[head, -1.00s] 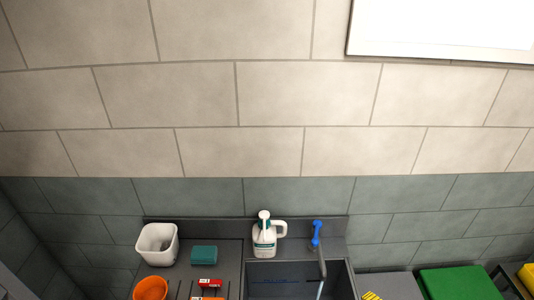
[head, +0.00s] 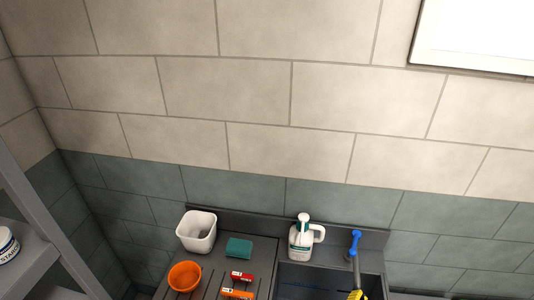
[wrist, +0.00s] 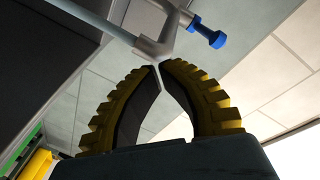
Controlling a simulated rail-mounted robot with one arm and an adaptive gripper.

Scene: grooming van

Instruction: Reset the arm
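My gripper (wrist: 160,65) shows in the wrist view with two yellow ribbed fingers and dark inner faces. The fingers curve towards each other and their tips come close, with a gap widening towards the base. I see nothing clearly held between them, and cannot tell whether the tips touch. The grey tap (wrist: 158,38) with its blue lever (wrist: 208,34) appears just beyond the tips. In the head view, a yellow part of my gripper (head: 357,295) shows at the bottom edge, below the tap's blue lever (head: 354,242). The rest of my arm is out of view there.
The dark sink (head: 325,270) lies below the tap. A grey shelf (head: 35,255) is at far left.

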